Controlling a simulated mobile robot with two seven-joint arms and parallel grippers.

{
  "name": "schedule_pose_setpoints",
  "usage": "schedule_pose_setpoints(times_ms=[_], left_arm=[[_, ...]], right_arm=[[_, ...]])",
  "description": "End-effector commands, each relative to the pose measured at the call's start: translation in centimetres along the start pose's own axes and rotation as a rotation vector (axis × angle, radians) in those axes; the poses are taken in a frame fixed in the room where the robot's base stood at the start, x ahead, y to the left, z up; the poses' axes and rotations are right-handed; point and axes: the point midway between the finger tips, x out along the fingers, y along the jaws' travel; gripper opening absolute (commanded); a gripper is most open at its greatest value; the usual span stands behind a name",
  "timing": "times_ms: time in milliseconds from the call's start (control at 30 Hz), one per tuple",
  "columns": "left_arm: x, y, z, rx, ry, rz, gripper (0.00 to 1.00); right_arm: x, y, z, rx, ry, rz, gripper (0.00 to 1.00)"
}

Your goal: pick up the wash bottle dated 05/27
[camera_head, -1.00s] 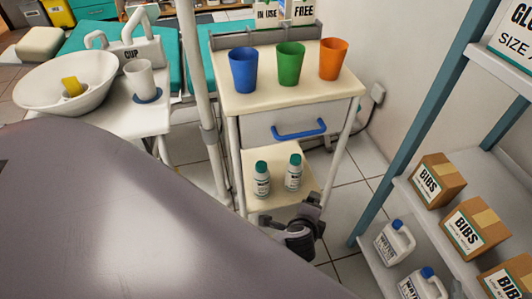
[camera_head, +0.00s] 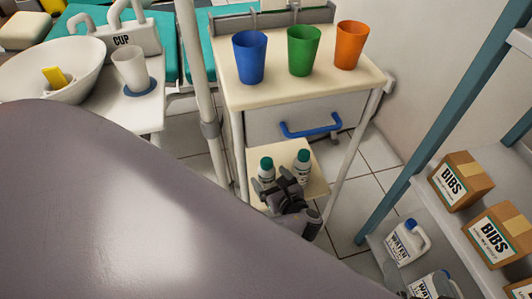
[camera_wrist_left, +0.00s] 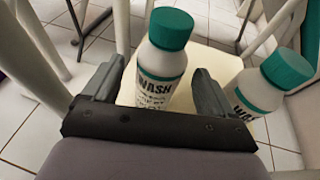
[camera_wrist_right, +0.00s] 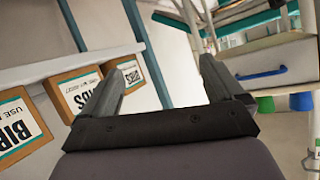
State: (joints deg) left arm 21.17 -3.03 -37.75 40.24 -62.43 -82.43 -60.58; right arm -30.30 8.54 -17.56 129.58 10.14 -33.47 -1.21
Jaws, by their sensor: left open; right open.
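Two white wash bottles with teal caps stand side by side on the cart's low shelf. The left bottle (camera_head: 266,170) and the right bottle (camera_head: 302,166) are partly hidden by my left gripper (camera_head: 287,185) in the head view. In the left wrist view one bottle (camera_wrist_left: 162,68) stands between the open fingers of my left gripper (camera_wrist_left: 158,78), with no visible grip on it. The other bottle (camera_wrist_left: 262,88) is just outside the right finger. Both labels read WASH; the dates are too small to read. My right gripper (camera_wrist_right: 168,78) is open and empty.
The cart's drawer with its blue handle (camera_head: 311,126) is above the low shelf (camera_head: 318,183). Blue, green and orange cups stand on top. A pole (camera_head: 200,90) rises left of the cart. A rack with BIBS boxes (camera_head: 462,182) and water jugs (camera_head: 407,242) stands right.

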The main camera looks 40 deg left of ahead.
Motion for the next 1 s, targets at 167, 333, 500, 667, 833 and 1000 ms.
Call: schedule_pose_setpoints(times_ms=[167,333,500,667,833,1000], left_arm=[[2.7,0.0,0.1,-0.003,-0.001,0.0,0.86],[4.5,0.0,0.1,-0.002,0.002,-0.002,0.86],[4.5,0.0,0.2,-0.002,0.003,-0.002,0.86],[4.5,0.0,0.2,-0.002,0.003,-0.002,0.44],[4.5,0.0,0.3,-0.003,0.002,-0.003,0.2],[4.5,0.0,0.3,-0.003,0.002,-0.002,0.2]], right_arm=[[0.6,-0.4,0.3,0.029,0.012,-0.028,0.95],[1.1,-0.9,0.2,0.057,0.023,-0.056,0.95],[1.0,-1.0,0.1,0.059,0.023,-0.059,0.95],[1.0,-1.0,0.1,0.059,0.023,-0.058,0.95],[1.0,-1.0,0.0,0.058,0.024,-0.058,0.95],[1.0,-1.0,0.0,0.058,0.024,-0.058,0.95]])
